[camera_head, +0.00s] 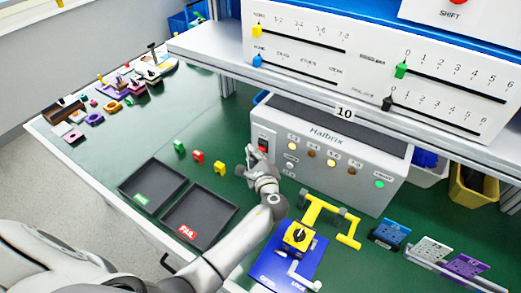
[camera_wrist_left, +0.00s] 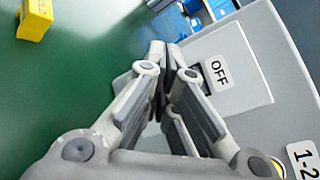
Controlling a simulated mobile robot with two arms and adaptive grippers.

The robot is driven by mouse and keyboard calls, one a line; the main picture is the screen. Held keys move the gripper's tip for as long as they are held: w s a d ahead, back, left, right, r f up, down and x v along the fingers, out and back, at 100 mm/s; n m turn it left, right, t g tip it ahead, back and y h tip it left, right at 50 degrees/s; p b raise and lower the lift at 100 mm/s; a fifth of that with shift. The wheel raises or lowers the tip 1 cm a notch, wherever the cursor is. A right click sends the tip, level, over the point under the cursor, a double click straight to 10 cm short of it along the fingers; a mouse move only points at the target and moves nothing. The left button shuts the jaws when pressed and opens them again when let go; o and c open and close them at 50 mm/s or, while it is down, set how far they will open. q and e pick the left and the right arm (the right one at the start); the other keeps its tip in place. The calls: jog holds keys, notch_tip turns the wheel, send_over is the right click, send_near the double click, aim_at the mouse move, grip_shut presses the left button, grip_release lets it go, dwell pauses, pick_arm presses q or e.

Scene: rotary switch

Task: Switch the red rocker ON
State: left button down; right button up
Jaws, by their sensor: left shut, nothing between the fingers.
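The red rocker (camera_head: 262,142) shows as a small red patch at the upper left of the grey Halbrix box's (camera_head: 345,158) front. My left gripper (camera_head: 255,157) is in front of it and hides part of it. In the left wrist view, my left gripper's fingers (camera_wrist_left: 172,55) are shut and empty, close to the box front beside the OFF label (camera_wrist_left: 217,72). They hide the rocker there, so its tilt and any contact cannot be told. My right gripper is in neither view.
Yellow (camera_head: 220,168), red and green blocks lie left of my gripper. Two black trays (camera_head: 200,214) stand at the front left. A blue board (camera_head: 290,264) with a yellow rotary switch (camera_head: 298,236) and a yellow handle (camera_head: 325,214) are to the right. A shelf hangs above the box.

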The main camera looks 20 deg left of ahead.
pick_arm(q)
jog(key=shift+s+a+r, duration=0.1)
jog(key=shift+s+r, duration=0.05)
jog(key=shift+s, duration=0.45)
jog(key=s+p, duration=0.2)
jog(key=s, duration=0.1)
jog(key=s+p, duration=0.1)
jog(key=s, duration=0.1)
jog(key=shift+a+r, duration=0.3)
jog(key=shift+a, duration=0.05)
